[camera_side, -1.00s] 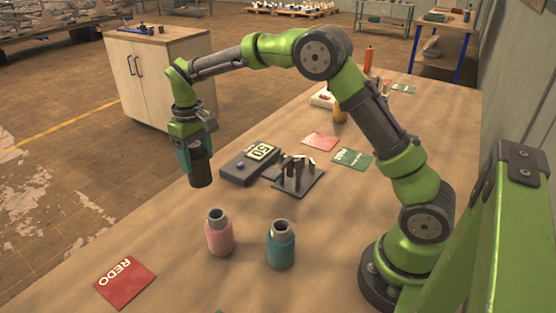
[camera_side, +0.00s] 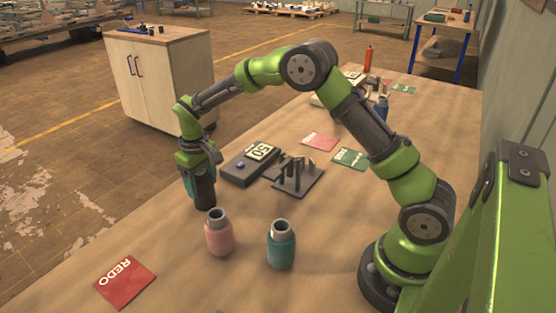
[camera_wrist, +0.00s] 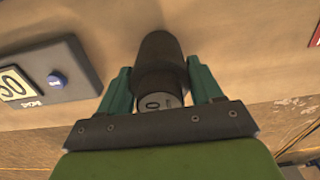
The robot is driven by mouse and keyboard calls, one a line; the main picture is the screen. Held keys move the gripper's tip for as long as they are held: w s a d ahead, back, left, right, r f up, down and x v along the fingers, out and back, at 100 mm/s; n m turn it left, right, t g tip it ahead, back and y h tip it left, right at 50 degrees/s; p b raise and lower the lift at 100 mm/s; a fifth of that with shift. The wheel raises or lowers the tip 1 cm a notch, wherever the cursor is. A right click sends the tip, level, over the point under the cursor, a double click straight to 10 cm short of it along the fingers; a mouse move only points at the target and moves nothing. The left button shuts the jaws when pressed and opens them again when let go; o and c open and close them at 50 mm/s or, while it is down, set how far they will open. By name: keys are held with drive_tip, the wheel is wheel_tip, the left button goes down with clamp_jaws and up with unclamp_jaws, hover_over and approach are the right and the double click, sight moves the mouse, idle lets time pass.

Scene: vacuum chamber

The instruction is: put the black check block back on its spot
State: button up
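The black check block (camera_wrist: 158,50) is a dark cylinder with a pale, marked end facing the wrist camera. My gripper (camera_wrist: 160,85) is shut on it, with one teal finger on each side. In the side view, the block (camera_side: 205,193) hangs upright below my gripper (camera_side: 198,178), just behind and left of the pink bottle. I cannot tell whether its lower end touches the table. The block's spot cannot be made out with certainty.
A dark device with a display (camera_side: 250,165) lies right of the block. A pink bottle (camera_side: 219,238) and a teal bottle (camera_side: 281,248) stand in front. A red REDO card (camera_side: 125,282) lies front left.

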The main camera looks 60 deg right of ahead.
drive_tip(key=o, duration=0.4)
wheel_tip(320, 180, up, 12)
drive_tip(key=shift+f, duration=0.1)
drive_tip(key=s+r+m+t+y, duration=0.1)
drive_tip(key=s+r+t, duration=0.2)
drive_tip(key=s+r, duration=0.75)
drive_tip(key=s+f+m+t, duration=0.1)
drive_tip(key=s+t, duration=0.1)
drive_tip(key=s, duration=0.6)
drive_tip(key=s+f+m+t+y, duration=0.1)
drive_tip(key=s+f+m+t, duration=0.1)
drive_tip(key=s, duration=0.7)
drive_tip(key=shift+d, duration=0.35)
drive_tip(key=shift+r, duration=0.1)
